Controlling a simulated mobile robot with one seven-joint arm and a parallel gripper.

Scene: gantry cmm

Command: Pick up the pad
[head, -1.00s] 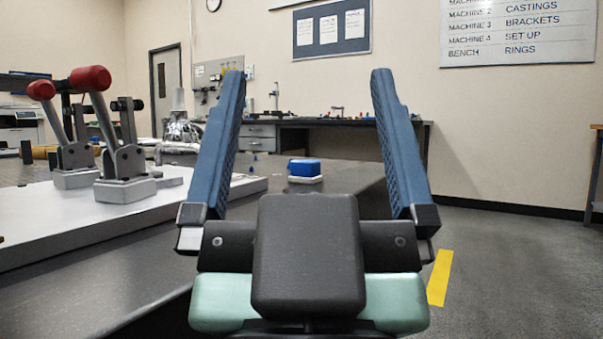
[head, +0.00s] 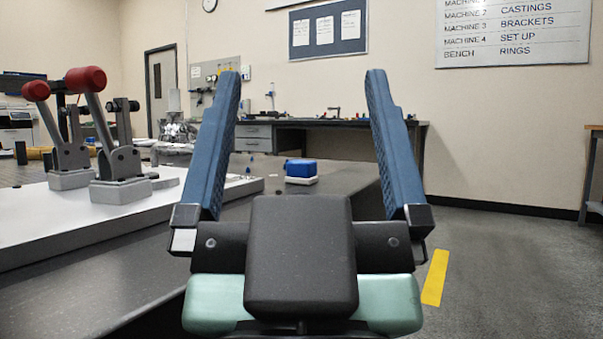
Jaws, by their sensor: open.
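A small blue block on a white base, which looks like the pad (head: 301,169), sits on the dark table top (head: 345,178) near its right edge. The whole pad is in plain view.
A white plate (head: 90,220) with two red-knobbed toggle clamps (head: 105,130) lies on the table at left. Small pegs (head: 248,172) stand left of the pad. A workbench (head: 330,123) stands by the back wall. Floor (head: 490,255) at right is clear.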

